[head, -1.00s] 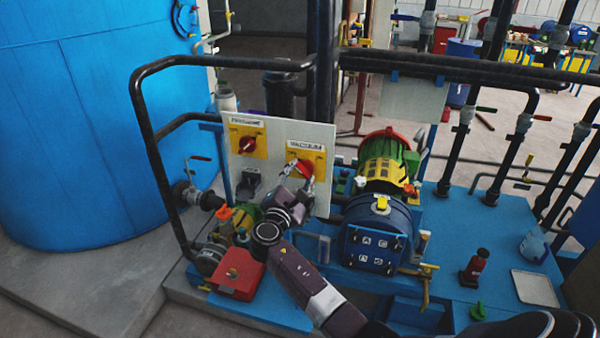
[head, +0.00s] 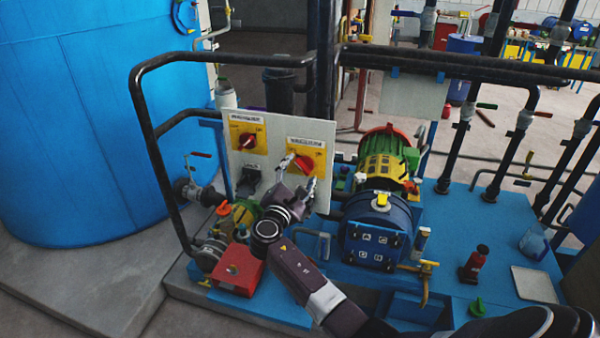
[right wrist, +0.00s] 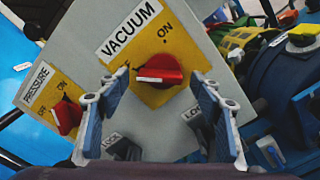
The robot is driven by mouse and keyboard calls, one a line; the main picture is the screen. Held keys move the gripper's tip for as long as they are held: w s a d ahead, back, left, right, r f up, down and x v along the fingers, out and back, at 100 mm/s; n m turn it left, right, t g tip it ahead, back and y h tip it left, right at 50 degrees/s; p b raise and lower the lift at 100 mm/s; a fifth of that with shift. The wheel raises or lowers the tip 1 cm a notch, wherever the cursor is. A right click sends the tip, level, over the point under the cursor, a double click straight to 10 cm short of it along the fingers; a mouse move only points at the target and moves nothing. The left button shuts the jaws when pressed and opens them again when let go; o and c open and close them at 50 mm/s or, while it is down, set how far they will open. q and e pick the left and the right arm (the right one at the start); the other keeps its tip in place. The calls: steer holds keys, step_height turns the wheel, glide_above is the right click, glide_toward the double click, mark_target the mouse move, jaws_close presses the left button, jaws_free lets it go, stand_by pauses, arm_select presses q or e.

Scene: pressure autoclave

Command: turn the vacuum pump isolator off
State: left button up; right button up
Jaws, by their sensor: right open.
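The vacuum isolator is a red rotary knob (head: 305,162) on a yellow plate under a VACUUM label, on a pale panel (head: 275,175). In the right wrist view the red knob (right wrist: 170,70) sits centrally, its white-edged grip bar lying nearly level in the picture. My right gripper (head: 299,173) is open before the knob. In the wrist view its fingers (right wrist: 162,82) stand either side of the knob, with visible gaps; I cannot tell the depth left. My left gripper is not in view.
The similar PRESSURE knob (head: 247,141) is left on the same panel, with lock devices (head: 249,180) below. A black rail (head: 150,125) stands left of the panel. A blue pump (head: 377,235) with yellow-green motor is close on the right. A red box (head: 237,266) lies below.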

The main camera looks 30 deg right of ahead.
steer(key=v, duration=1.1)
steer(key=shift+s+a, duration=0.2)
steer(key=shift+a, duration=0.15)
